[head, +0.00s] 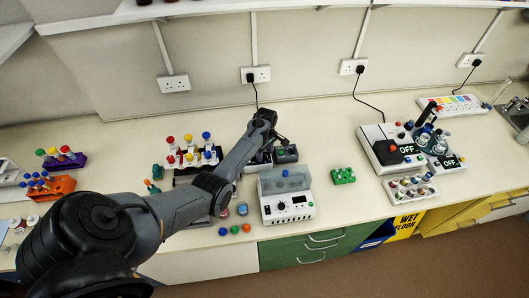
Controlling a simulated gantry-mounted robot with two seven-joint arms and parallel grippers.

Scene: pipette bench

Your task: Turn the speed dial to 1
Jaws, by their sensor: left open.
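A white box-shaped device (287,206) with a grey-blue block on top stands near the bench's front edge. Its front has a round black dial (281,206) and a small dark display (299,200). The dial's number marks are too small to read. My left arm crosses from the lower left, and my left gripper (277,138) is above and behind this device, apart from the dial. It is open, small and partly hidden by its own wrist; I see nothing held in it. My right gripper is not in view.
Dark blocks (286,154) stand just below my left gripper. A rack of colored-cap tubes (188,158) is left of them. A green rack (343,176) sits right of the device. White equipment (374,149) with OFF displays stands farther right. Loose colored caps (234,229) lie at the front.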

